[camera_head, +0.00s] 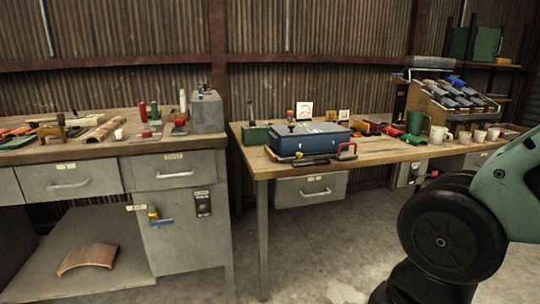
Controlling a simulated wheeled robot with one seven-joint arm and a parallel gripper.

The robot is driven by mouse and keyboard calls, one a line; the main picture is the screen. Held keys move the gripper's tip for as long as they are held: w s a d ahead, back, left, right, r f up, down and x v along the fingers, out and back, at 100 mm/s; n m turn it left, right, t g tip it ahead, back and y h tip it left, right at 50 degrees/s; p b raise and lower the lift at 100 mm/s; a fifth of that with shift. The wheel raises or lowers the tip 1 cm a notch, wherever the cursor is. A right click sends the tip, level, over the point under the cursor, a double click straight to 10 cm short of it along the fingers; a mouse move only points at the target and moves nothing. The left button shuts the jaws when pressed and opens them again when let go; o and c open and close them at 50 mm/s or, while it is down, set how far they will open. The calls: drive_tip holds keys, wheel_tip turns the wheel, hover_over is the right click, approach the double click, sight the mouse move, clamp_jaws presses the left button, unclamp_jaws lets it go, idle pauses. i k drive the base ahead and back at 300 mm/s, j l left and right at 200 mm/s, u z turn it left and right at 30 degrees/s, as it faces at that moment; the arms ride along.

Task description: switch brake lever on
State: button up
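I cannot tell for sure which part is the brake lever, as the labels are too small to read. A grey box (207,112) with a small lever-like part on top stands on the left bench. A green box (255,134) with a thin upright stick stands at the back left of the right table. A blue box (308,138) with a dark knob on top sits in front of it. A black switch panel (203,203) is on the left bench's cabinet door. My gripper is out of view; only a teal and black part of my arm shows at the right.
The left bench (150,143) and right table (375,151) carry many tools, mugs and a tiered bin rack (459,100). A narrow gap parts them. A yellow and blue tool (157,217) hangs on the cabinet door. The concrete floor (330,240) in front is clear.

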sight(434, 174)
drive_tip(key=z, duration=0.85)
drive_tip(key=i+l+u, duration=0.2)
drive_tip(key=i+u, duration=0.15)
drive_tip(key=i+l+u, duration=0.35)
drive_tip(key=i, duration=0.2)
